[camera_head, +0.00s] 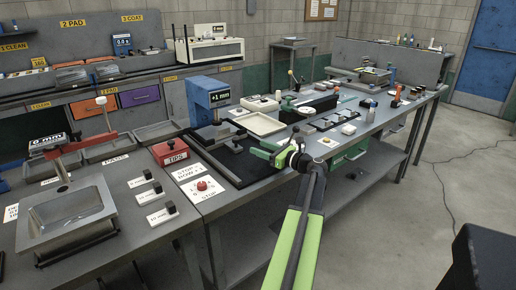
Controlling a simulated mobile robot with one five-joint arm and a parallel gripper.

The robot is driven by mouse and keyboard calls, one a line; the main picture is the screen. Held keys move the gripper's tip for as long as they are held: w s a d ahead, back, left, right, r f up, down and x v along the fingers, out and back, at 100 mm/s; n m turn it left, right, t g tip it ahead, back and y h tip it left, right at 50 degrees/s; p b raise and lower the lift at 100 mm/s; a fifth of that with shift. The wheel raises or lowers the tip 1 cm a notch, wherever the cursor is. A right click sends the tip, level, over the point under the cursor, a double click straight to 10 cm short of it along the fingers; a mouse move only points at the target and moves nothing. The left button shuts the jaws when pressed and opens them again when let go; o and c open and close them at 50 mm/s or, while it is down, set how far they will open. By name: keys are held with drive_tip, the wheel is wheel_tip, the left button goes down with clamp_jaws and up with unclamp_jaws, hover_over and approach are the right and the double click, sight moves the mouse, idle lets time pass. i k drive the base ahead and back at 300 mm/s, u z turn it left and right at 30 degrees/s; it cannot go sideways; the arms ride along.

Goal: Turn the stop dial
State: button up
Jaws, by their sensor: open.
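The stop dial (202,186) is a small red knob on a white plate marked STOP, near the front edge of the bench. A white card (187,173) with STOP lettering lies just behind it. My green gripper (258,150) is open above the black mat, to the right of the dial and farther back. It points left and is clear of the dial. Whether anything lies between its fingers is too small to tell. The dial's markings are too small to read fully.
A red TIPS box (170,153) stands behind the dial. A blue +1 mm stand (210,98) rises from the black mat (250,175). Several black-knobbed blocks (162,216) and a metal basin (68,218) are to the left. The floor at right is mostly open.

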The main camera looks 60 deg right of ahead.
sight(202, 186)
drive_tip(key=k, duration=1)
